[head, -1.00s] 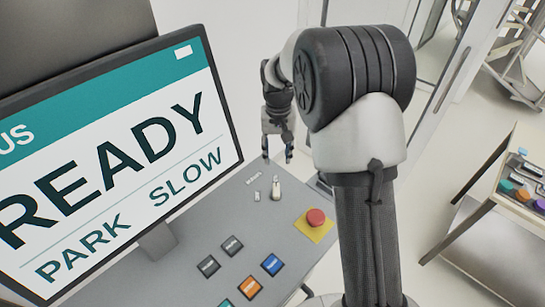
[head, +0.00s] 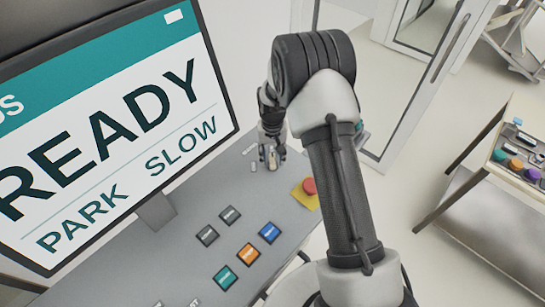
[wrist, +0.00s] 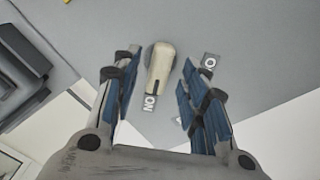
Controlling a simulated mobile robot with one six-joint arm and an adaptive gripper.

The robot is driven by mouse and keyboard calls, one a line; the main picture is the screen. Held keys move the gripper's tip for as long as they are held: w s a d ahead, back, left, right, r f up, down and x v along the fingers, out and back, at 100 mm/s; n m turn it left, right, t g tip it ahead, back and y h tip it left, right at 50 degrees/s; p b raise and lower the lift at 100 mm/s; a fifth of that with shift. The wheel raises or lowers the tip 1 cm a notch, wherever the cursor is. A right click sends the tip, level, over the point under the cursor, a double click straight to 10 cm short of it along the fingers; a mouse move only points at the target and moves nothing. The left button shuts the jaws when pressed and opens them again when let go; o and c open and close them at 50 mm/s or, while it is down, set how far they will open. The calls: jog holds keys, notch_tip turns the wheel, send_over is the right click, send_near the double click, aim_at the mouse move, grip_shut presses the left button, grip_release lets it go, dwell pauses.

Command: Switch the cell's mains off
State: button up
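The mains switch is a cream rotary knob (wrist: 161,66) on the grey desk panel. Its handle lies with its dark pointer mark towards the ON label (wrist: 150,103). A second label (wrist: 210,63), partly hidden by a finger, sits to the right in the wrist view. My gripper (wrist: 156,60) is open, with its blue-padded fingers on either side of the knob and a gap showing on both sides. In the head view my gripper (head: 271,157) is down at the panel's far end and largely covers the knob.
A red emergency button (head: 309,186) on a yellow plate stands close to the right of the gripper. Several coloured push buttons (head: 248,254) lie nearer on the desk. A large monitor (head: 110,130) reading READY rises at left. A side table (head: 480,180) stands at right.

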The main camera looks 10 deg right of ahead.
jog(key=shift+f, duration=0.6)
jog(key=shift+c, duration=0.6)
grip_shut()
